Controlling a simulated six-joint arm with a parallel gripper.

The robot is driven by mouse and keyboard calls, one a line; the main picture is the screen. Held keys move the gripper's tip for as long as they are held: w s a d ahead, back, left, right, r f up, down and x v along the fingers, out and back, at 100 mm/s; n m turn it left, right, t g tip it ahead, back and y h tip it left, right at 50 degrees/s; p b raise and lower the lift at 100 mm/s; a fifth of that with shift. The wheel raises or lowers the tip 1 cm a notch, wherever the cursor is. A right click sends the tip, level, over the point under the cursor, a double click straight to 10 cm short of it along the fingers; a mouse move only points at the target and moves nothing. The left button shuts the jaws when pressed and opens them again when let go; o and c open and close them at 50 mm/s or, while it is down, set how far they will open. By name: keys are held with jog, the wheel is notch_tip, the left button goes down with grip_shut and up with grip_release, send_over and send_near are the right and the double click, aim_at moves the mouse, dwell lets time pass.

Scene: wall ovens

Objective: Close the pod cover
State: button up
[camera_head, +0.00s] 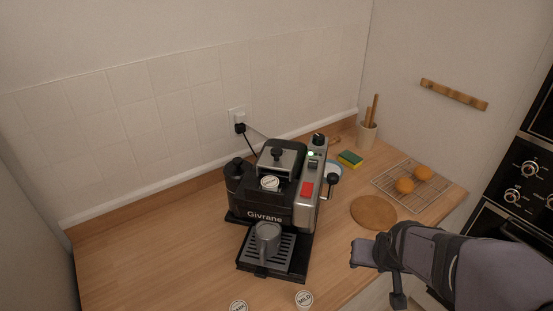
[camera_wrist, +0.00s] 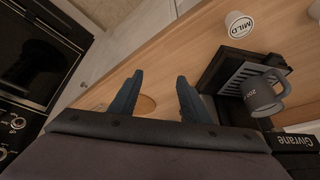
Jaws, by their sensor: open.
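A black and silver coffee machine (camera_head: 265,208) labelled "Givrane" stands on the wooden counter. Its pod cover (camera_head: 282,155), a silver lid with a black knob, appears raised at the top back. A white-topped pod (camera_head: 270,183) sits in front of the cover, at the machine's top. A grey mug (camera_head: 267,238) stands on the drip tray; it also shows in the wrist view (camera_wrist: 262,96). My gripper (camera_wrist: 157,84) is open and empty. In the head view my gripper (camera_head: 358,253) is at the right front, apart from the machine.
Two loose pods, one (camera_head: 304,299) marked "MILD" and another (camera_head: 238,306), lie at the counter's front. A round wooden board (camera_head: 373,212), a wire rack (camera_head: 411,186) with oranges, and a sponge (camera_head: 350,159) are right of the machine. The counter's left is clear.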

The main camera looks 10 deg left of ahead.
aim_at(278, 153)
jog(key=w+a+r+m+t+b, duration=0.1)
jog(key=w+r+t+b, duration=0.2)
jog(key=w+r+t, duration=0.6)
jog(key=w+r+m+t+b, duration=0.15)
jog(key=w+r+b, duration=0.35)
jog(key=w, duration=0.8)
jog(key=s+a+r+n+y+p, duration=0.1)
jog(key=s+a+r, duration=0.1)
jog(key=a, duration=0.4)
jog(key=s+a+r+n+t+y+p, duration=0.1)
jog(key=s+a+r+n+y+p, duration=0.1)
jog(key=a, duration=0.5)
jog(key=s+a+r+n+t+y+p, duration=0.1)
jog(key=s+a+r+n+y+p, duration=0.1)
jog(key=s+a, duration=0.2)
jog(key=shift+a, duration=1.4)
jog(key=s+a+f+n, duration=0.1)
jog(key=s+a+f+n+y+p, duration=0.1)
jog(key=s, duration=0.1)
jog(key=shift+f+g, duration=0.3)
jog(key=shift+g, duration=0.05)
jog(key=shift+f, duration=0.1)
jog(key=shift+p+x, duration=1.7)
jog(key=shift+x, duration=1.9)
jog(key=shift+w, duration=0.1)
